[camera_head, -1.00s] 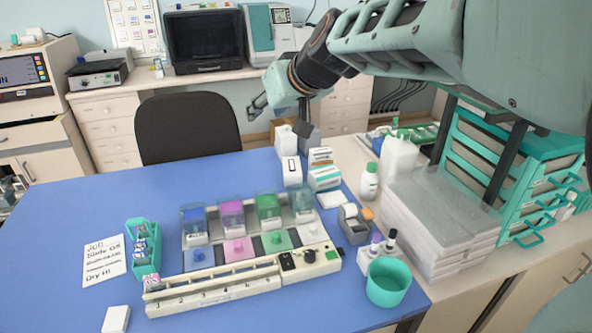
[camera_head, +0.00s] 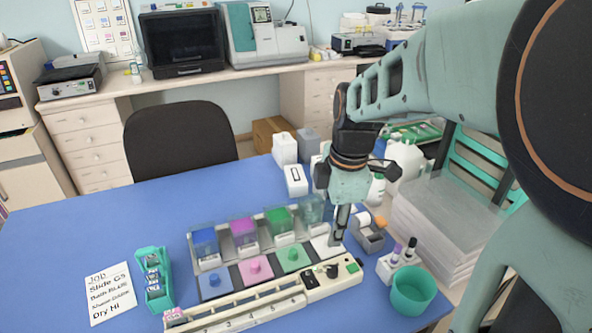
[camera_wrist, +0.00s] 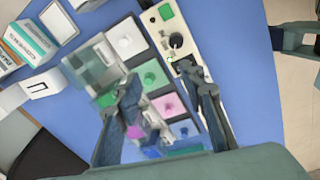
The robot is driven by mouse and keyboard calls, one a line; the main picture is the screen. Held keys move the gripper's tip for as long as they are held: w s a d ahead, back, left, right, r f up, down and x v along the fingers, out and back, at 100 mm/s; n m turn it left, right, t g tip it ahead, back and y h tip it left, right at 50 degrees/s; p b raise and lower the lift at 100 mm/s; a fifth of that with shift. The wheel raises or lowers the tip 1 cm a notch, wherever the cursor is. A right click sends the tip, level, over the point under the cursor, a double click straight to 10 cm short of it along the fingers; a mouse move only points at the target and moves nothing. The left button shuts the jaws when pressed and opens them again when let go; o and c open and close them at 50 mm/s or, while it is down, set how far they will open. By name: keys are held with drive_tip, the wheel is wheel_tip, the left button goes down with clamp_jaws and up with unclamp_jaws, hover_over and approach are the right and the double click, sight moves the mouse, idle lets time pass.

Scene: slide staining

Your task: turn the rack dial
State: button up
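The rack dial is a small black knob (camera_head: 332,270) on the cream control panel at the right end of the long numbered slide rack (camera_head: 250,312). A green button (camera_head: 353,267) sits to its right and a dark square to its left. In the wrist view the dial (camera_wrist: 176,40) shows near the top, beyond my fingertips. My gripper (camera_head: 338,238) points down above and behind the panel, near the white lid. In the wrist view my gripper (camera_wrist: 158,78) has its two fingers apart with nothing held between them. It appears clear of the dial.
Staining jars and coloured lids, such as the green lid (camera_head: 293,258), stand behind the rack. A tape dispenser (camera_head: 368,238), capped bottles (camera_head: 397,255) and a teal cup (camera_head: 412,290) are close on the right. The blue table (camera_head: 70,240) is mostly clear on the left.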

sight(334, 269)
drive_tip(key=shift+n+g, duration=0.4)
drive_tip(key=shift+n, duration=0.4)
drive_tip(key=f, duration=0.4)
drive_tip(key=s+f, duration=0.1)
drive_tip(key=f, duration=0.3)
drive_tip(key=d+f, duration=0.1)
drive_tip(key=f, duration=0.2)
drive_tip(key=shift+s+d+f, duration=0.1)
drive_tip(key=shift+s+f, duration=0.25)
drive_tip(key=shift+f, duration=0.05)
drive_tip(key=shift+c, duration=0.4)
clamp_jaws()
